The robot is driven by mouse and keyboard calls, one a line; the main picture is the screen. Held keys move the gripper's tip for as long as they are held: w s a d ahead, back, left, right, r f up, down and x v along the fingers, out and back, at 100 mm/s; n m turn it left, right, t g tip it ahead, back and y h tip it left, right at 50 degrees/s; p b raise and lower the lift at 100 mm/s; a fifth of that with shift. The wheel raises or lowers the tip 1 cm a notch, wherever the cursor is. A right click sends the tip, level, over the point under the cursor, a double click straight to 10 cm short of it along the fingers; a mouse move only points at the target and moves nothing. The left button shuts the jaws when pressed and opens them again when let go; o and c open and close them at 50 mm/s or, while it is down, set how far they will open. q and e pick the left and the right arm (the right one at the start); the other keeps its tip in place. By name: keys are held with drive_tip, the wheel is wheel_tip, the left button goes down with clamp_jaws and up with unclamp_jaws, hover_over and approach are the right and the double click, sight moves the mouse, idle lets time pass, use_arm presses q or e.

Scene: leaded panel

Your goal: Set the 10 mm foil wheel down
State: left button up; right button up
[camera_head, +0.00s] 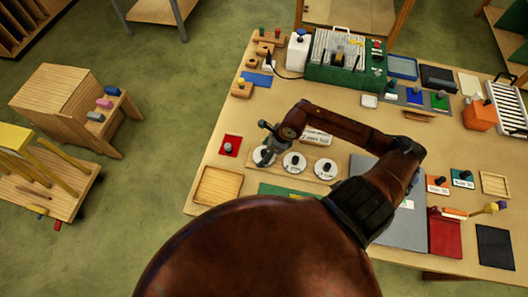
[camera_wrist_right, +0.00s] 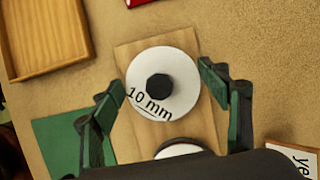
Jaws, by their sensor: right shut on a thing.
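The 10 mm foil wheel (camera_wrist_right: 145,75) is a white disc with a dark knob and the label "10 mm". My right gripper (camera_wrist_right: 163,80) is shut on it, one finger at each side of its rim. In the head view the wheel (camera_head: 260,159) is at the left end of the wooden board (camera_head: 311,176), partly under my right gripper (camera_head: 266,150). I cannot tell whether it touches the board. Two similar white wheels, a middle one (camera_head: 287,166) and a right one (camera_head: 319,173), sit on the board beside it. My left gripper is out of view.
A red pad (camera_head: 224,151) and an empty wooden tray (camera_head: 203,188) lie to the left of the board. A green mat (camera_head: 275,189) is in front of it, and a grey sheet (camera_head: 370,168) is to its right. A white card (camera_head: 318,139) stands behind it.

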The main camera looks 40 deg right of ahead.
drive_tip(key=o, duration=0.6)
drive_tip(key=shift+f, duration=0.15)
drive_tip(key=o, duration=0.5)
drive_tip(key=shift+r, duration=0.2)
drive_tip(key=shift+s+d+r, duration=0.1)
drive_tip(key=shift+d+r, duration=0.05)
drive_tip(key=shift+r, duration=0.15)
drive_tip(key=b+v, duration=0.1)
drive_tip(key=v, duration=1)
drive_tip(key=shift+s+r+b, duration=0.1)
drive_tip(key=shift+r+b, duration=0.05)
drive_tip(key=shift+b, duration=0.15)
